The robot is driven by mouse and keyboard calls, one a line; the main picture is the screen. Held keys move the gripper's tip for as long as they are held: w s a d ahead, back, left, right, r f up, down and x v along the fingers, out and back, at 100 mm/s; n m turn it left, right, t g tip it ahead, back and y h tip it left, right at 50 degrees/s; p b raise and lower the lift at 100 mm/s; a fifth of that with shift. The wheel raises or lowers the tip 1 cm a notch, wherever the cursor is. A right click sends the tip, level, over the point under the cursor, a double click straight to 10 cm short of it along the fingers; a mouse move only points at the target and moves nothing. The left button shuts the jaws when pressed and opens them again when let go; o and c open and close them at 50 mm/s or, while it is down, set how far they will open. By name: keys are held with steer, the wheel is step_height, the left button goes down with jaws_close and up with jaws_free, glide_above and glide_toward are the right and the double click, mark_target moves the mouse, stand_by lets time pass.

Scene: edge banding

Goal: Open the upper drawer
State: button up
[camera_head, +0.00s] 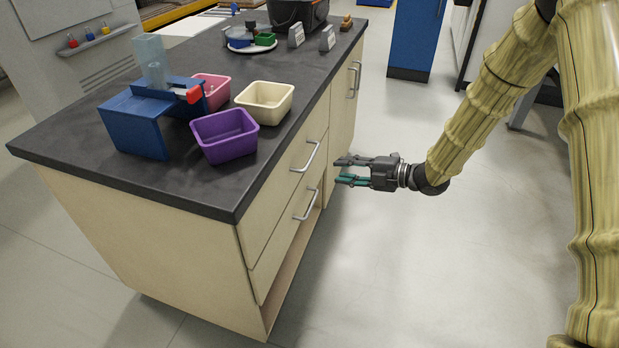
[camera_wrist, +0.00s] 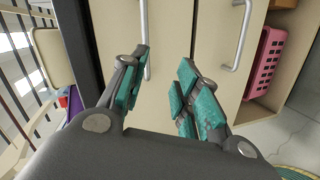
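The upper drawer (camera_head: 283,186) is the top beige front on the side of the dark-topped cabinet; it looks shut. Its silver bar handle (camera_head: 307,157) also shows in the wrist view (camera_wrist: 148,30), partly hidden behind my left finger. The lower drawer's handle (camera_head: 307,204) is below it and shows in the wrist view (camera_wrist: 243,38) to the right. My gripper (camera_head: 340,170) is open and empty, with teal finger pads, out to the right of the upper handle in the head view. In the wrist view my fingertips (camera_wrist: 163,64) face the fronts between the two handles.
On the dark countertop (camera_head: 190,185) stand a purple bin (camera_head: 224,137), a cream bin (camera_head: 265,102), a pink bin (camera_head: 214,92) and a blue stand (camera_head: 133,123). A pink basket (camera_wrist: 266,62) sits in the open space below the drawers. Floor right of the cabinet is clear.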

mark_target(310, 159)
steer(key=w+a+n+b, duration=0.1)
steer(key=a, duration=0.2)
steer(key=w+a+n+g+b, duration=0.1)
steer(key=w+a+n+b, duration=0.1)
steer(key=a, duration=0.1)
steer(key=w+a+n+y+b, duration=0.1)
steer(key=a, duration=0.3)
steer(key=shift+w+a+f+n+g, duration=0.1)
steer(key=shift+w+f+n+g, duration=0.1)
steer(key=shift+f+n+g, duration=0.1)
steer(key=shift+r, duration=0.1)
jaws_close()
